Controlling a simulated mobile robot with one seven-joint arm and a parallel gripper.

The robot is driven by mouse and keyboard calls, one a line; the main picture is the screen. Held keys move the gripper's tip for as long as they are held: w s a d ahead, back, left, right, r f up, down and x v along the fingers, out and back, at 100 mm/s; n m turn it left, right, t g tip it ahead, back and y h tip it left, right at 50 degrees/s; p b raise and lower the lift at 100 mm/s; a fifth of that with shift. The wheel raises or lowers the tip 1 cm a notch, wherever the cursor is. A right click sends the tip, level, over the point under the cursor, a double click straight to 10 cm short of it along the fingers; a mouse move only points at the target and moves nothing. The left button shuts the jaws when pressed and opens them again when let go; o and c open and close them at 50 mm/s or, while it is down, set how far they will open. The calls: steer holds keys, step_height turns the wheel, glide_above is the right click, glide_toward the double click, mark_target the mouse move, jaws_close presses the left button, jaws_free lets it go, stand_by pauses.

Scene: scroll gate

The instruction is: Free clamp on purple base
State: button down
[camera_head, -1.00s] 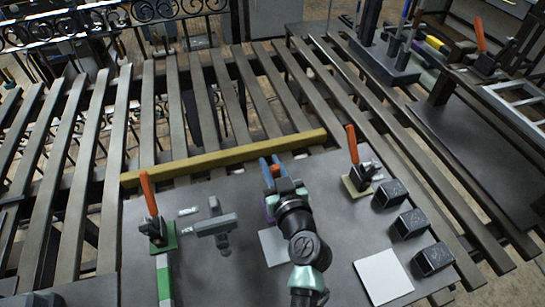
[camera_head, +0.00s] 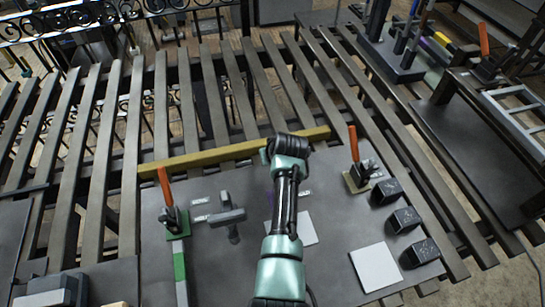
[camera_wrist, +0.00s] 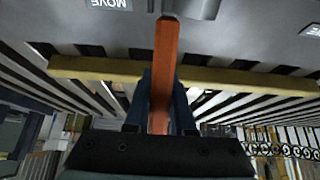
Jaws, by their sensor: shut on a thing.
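In the wrist view an orange lever handle (camera_wrist: 165,60) runs between the two blue fingers of my gripper (camera_wrist: 163,85), which is shut on it. The handle leads up to a grey metal clamp part (camera_wrist: 190,8) at the picture's top edge, by the plate. In the head view my arm covers the gripper and nearly all of this clamp. Only a faint purple spot (camera_head: 272,196) shows beside the arm, likely its base. Whether the clamp is open or locked cannot be told.
A yellow bar (camera_head: 210,158) lies along the plate's far edge. A green-base clamp (camera_head: 175,222) stands left, a yellowish-base clamp (camera_head: 356,179) right; both orange handles are upright. A grey T-shaped part (camera_head: 226,215) and several black blocks (camera_head: 405,220) sit on the plate.

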steer(key=shift+w+f+g+b, duration=0.2)
steer(key=shift+f+g+b, duration=0.1)
steer(key=shift+b, duration=0.05)
stand_by(0.3)
steer(key=c, duration=0.8)
jaws_free()
steer(key=shift+f, duration=0.1)
steer(key=shift+o, duration=0.2)
steer(key=v, duration=1.3)
steer(key=shift+a, duration=0.3)
steer(key=shift+w, duration=0.15)
